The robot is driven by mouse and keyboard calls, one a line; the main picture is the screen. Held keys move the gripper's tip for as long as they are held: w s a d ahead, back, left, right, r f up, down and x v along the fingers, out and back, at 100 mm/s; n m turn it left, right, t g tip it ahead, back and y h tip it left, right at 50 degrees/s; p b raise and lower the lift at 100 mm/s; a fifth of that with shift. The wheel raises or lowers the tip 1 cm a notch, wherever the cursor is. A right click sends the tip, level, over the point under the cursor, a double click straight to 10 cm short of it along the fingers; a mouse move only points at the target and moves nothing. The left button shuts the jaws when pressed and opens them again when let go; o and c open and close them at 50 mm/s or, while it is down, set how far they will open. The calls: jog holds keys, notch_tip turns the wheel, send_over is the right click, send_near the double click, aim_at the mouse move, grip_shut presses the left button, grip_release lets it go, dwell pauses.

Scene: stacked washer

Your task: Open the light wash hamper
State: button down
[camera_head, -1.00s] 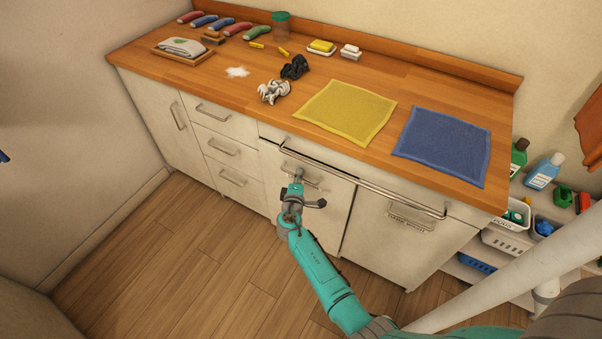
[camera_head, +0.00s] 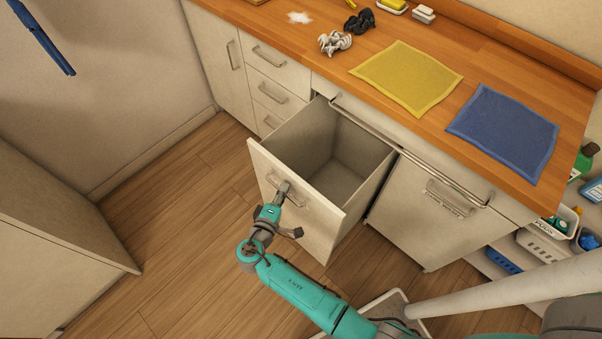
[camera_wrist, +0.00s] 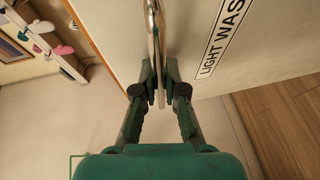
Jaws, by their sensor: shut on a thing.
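The light wash hamper (camera_head: 310,226) is a deep pull-out drawer with a pale front, standing well out from the cabinet. Its inside is visible and looks empty. Its bar handle (camera_head: 262,192) is on the front panel, and it also shows in the wrist view (camera_wrist: 152,40). My gripper (camera_head: 284,190) is shut on this handle. In the wrist view, my gripper (camera_wrist: 160,82) has its fingers on both sides of the bar, beside a label (camera_wrist: 222,38) reading "LIGHT WAS", with the rest cut off.
The closed dark wash door (camera_head: 415,205) is right of the hamper. Closed drawers (camera_head: 268,92) are left of it. A yellow cloth (camera_head: 407,77), a blue cloth (camera_head: 503,132) and gloves (camera_head: 335,42) lie on the counter. A pale cabinet (camera_head: 55,245) stands at left; floor between is clear.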

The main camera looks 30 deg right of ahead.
jog(key=s+a, duration=0.2)
jog(key=a, duration=0.5)
jog(key=shift+s, duration=0.25)
jog(key=c, duration=1.2)
grip_release()
jog(key=v, duration=1.2)
jog(key=shift+r, duration=0.1)
